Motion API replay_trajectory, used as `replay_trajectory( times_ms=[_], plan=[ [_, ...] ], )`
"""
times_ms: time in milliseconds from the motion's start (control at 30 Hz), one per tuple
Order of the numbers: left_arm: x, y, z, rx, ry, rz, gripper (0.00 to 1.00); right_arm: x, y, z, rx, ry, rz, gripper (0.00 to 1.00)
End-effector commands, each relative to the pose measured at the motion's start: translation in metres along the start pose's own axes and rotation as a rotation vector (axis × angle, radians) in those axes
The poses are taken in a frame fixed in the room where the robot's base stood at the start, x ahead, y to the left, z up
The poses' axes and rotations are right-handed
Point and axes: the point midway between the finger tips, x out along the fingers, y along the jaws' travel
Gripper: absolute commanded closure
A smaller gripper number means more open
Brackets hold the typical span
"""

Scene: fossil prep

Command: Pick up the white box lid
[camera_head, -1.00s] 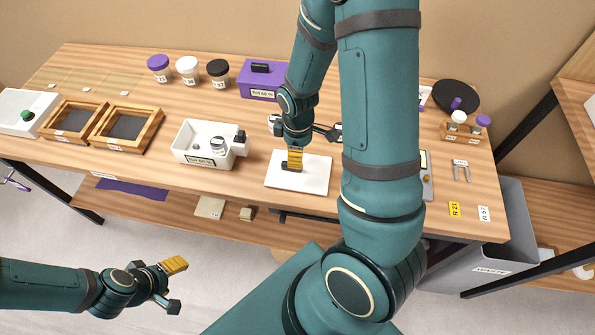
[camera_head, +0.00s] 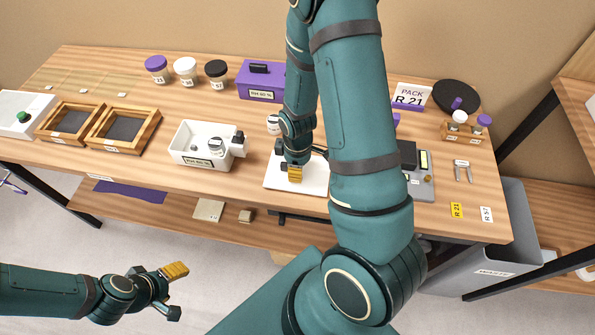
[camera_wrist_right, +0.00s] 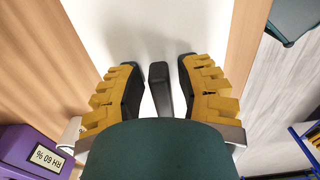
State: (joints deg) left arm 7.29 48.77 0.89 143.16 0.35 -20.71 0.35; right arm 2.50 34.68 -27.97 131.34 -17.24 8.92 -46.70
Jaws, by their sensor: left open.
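The white box lid (camera_head: 312,181) lies flat on the table near its front edge, right of an open white box (camera_head: 188,160). My right gripper (camera_head: 294,172) is over the lid. In the right wrist view, the lid (camera_wrist_right: 135,28) has a dark bar handle (camera_wrist_right: 159,88). The handle is between my right gripper's two yellow-padded fingers (camera_wrist_right: 157,90), with a gap on each side. That gripper is open. In the head view, my arm and gripper hide part of the lid and its handle. My left gripper (camera_head: 172,291) is open and empty, in front of the table.
A purple box (camera_head: 262,93) and several lidded jars stand at the back. Two wooden frames (camera_head: 122,128) sit at the left. A grey device (camera_head: 420,185) is right of my right arm, and a wooden jar holder (camera_head: 450,131) is further right. A grey bin (camera_head: 510,230) stands below the right end.

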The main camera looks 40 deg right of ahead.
Motion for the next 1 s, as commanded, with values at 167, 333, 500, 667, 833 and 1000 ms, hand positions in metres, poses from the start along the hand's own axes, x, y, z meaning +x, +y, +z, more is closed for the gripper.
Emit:
replay_trajectory(
  times_ms=[167,333,500,667,833,1000],
  plan=[
    [0.0,0.0,0.0,0.0,0.001,0.0,0.42,0.0,0.0,0.0,0.0,0.0,0.0,1.0],
    [0.0,0.0,0.0,0.0,0.001,0.0,0.42,0.0,0.0,0.0,0.0,0.0,0.0,1.0],
    [0.0,0.0,0.0,0.0,0.001,0.0,0.42,0.0,0.0,0.0,0.0,-0.001,-0.001,1.0],
    [-0.003,0.001,-0.002,-0.001,0.003,0.0,0.42,-0.013,0.001,0.0,0.0,0.001,0.002,1.0],
    [-0.011,0.004,-0.005,-0.003,0.01,-0.001,0.42,-0.046,0.001,-0.001,-0.001,0.004,0.003,1.0],
    [-0.017,0.006,-0.008,-0.005,0.017,-0.002,0.42,-0.077,0.0,-0.001,-0.001,0.003,0.002,1.0]
  ],
)
